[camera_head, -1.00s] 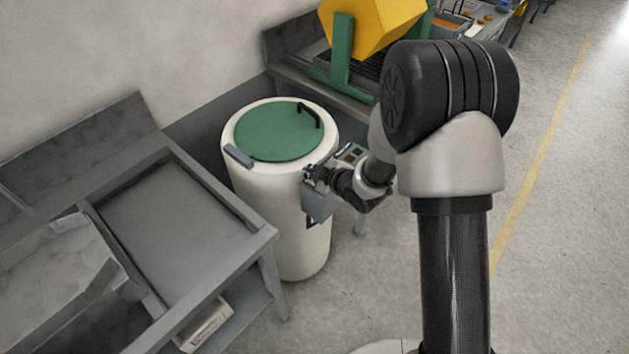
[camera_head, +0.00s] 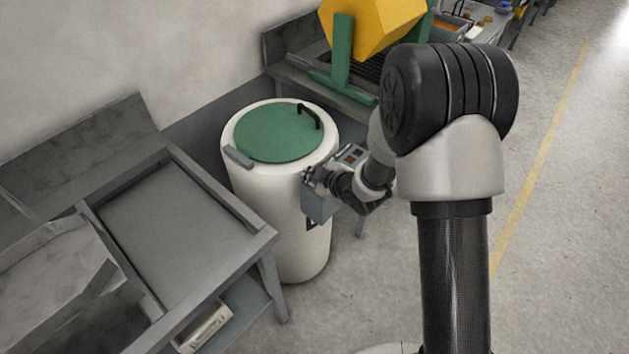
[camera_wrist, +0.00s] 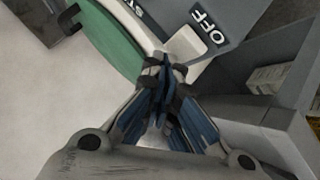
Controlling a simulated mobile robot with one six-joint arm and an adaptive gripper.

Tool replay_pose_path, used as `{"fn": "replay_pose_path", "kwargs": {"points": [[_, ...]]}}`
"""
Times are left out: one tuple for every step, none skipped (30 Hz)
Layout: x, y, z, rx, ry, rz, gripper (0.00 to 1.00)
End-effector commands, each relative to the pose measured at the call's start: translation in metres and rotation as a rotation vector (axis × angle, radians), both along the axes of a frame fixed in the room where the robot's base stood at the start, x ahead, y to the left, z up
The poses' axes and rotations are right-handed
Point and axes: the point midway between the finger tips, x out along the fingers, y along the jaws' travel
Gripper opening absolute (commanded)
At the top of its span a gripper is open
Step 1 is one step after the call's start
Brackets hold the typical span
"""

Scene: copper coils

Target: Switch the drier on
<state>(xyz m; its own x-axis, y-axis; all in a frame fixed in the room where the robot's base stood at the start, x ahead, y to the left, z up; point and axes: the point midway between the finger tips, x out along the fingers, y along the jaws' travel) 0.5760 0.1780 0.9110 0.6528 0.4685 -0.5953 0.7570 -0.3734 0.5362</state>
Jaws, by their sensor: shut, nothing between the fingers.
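The drier (camera_head: 284,220) is a white drum with a green round lid (camera_head: 275,132) on top, closed, with a dark handle. In the wrist view the box face (camera_wrist: 235,12) shows an OFF label (camera_wrist: 208,27) and part of a second label at the top edge. My gripper (camera_head: 311,180) is at the box's near left edge; its fingers (camera_wrist: 165,64) are closed together and empty, close to the panel. Whether they touch it I cannot tell. My wrist hides part of the box.
A grey metal bench (camera_head: 167,228) stands to the left of the drum. Behind it a yellow tumbler (camera_head: 365,28) on a green stand sits on another bench. The floor (camera_head: 560,230) to the right is open.

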Motion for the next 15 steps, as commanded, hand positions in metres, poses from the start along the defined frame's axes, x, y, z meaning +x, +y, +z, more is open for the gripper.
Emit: {"fn": "replay_pose_path", "kwargs": {"points": [[0.0000,0.0001,-0.0013,0.000,0.000,0.000,0.00],[0.0000,0.0001,-0.0008,0.000,0.000,0.000,0.00],[0.0000,0.0000,-0.0005,0.000,0.000,0.000,0.00],[0.0000,0.0001,-0.0005,0.000,0.000,0.000,0.00],[0.0000,0.0001,-0.0005,0.000,0.000,0.000,0.00],[0.0000,0.0001,-0.0005,0.000,0.000,0.000,0.00],[0.0001,0.0001,-0.0004,0.000,0.000,0.000,0.00],[0.0000,0.0001,-0.0003,0.000,0.000,0.000,0.00],[0.0000,0.0001,-0.0001,0.000,0.000,0.000,0.00],[0.0000,0.0000,0.0003,0.000,0.000,0.000,0.00],[0.0000,-0.0001,0.0011,0.000,0.000,0.000,0.00],[-0.0001,-0.0002,0.0024,0.000,0.000,0.000,0.00],[-0.0001,-0.0003,0.0036,0.000,0.000,0.000,0.00],[-0.0002,-0.0005,0.0051,0.000,0.000,0.000,0.00],[-0.0003,-0.0007,0.0073,0.000,-0.001,-0.001,0.00]]}}
